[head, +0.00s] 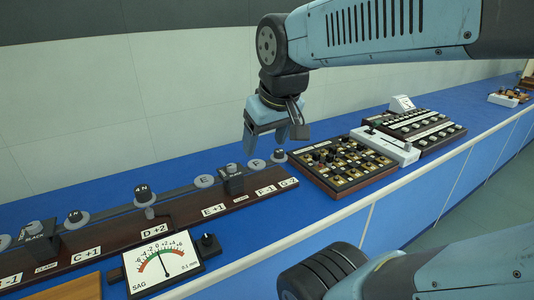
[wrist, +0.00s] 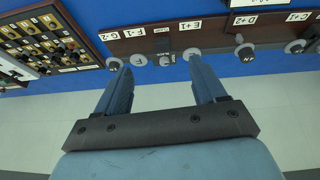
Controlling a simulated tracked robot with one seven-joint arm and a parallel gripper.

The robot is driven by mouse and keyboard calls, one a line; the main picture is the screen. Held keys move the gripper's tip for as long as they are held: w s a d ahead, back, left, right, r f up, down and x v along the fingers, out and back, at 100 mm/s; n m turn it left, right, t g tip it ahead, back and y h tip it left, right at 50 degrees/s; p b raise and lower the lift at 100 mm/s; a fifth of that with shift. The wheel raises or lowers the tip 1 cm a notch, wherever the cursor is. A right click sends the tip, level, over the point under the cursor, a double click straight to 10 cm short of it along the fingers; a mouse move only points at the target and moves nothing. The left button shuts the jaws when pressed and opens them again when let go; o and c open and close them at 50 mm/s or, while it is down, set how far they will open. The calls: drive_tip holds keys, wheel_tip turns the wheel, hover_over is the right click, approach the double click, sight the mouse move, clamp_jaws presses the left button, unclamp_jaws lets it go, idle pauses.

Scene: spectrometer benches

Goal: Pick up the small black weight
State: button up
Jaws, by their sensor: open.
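Small black pieces sit on grey discs along a dark rail board (head: 188,213). One black piece (head: 279,155) is at the far end by label G-2, one (head: 143,191) stands by D+2, and one (head: 75,216) is by C+1. I cannot tell which is the named weight. My gripper (head: 265,142) is open and empty, pointing down above the far end of the rail, close to the G-2 piece in the picture. In the wrist view the open fingers (wrist: 160,64) frame the F-1 to E+1 stretch; the G-2 piece (wrist: 113,63) is just outside the left fingertip.
A dark slider block (head: 232,180) is on the rail between bare discs E (head: 204,181) and F (head: 256,165). A SAG meter (head: 165,262) stands in front. A board of small brass parts (head: 345,168) and a white device (head: 390,145) lie right of the rail. A pale wall is behind.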

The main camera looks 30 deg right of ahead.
drive_tip(key=w+d+f+n+g+h, duration=0.3)
drive_tip(key=w+f+n, duration=0.15)
drive_tip(key=w, duration=0.35)
drive_tip(key=w+d+f+n+g+h, duration=0.25)
drive_tip(key=w+f+n, duration=0.2)
drive_tip(key=w, duration=0.25)
drive_tip(key=n+h, duration=0.7)
drive_tip(key=h, duration=0.1)
approach(275, 151)
drive_tip(key=shift+g, duration=0.45)
drive_tip(key=x, duration=0.4)
drive_tip(key=shift+w+d+r, duration=0.1)
drive_tip(key=shift+w+d, duration=0.3)
drive_tip(key=shift+s+f+x, duration=0.1)
drive_tip(key=shift+f+x, duration=0.05)
drive_tip(key=shift+x, duration=1.2)
drive_tip(key=shift+s+f+x, duration=0.1)
drive_tip(key=shift+s+x, duration=0.05)
drive_tip(key=shift+x, duration=1.15)
drive_tip(key=shift+a, duration=0.1)
drive_tip(key=shift+c, duration=0.3)
drive_tip(key=c, duration=1.2)
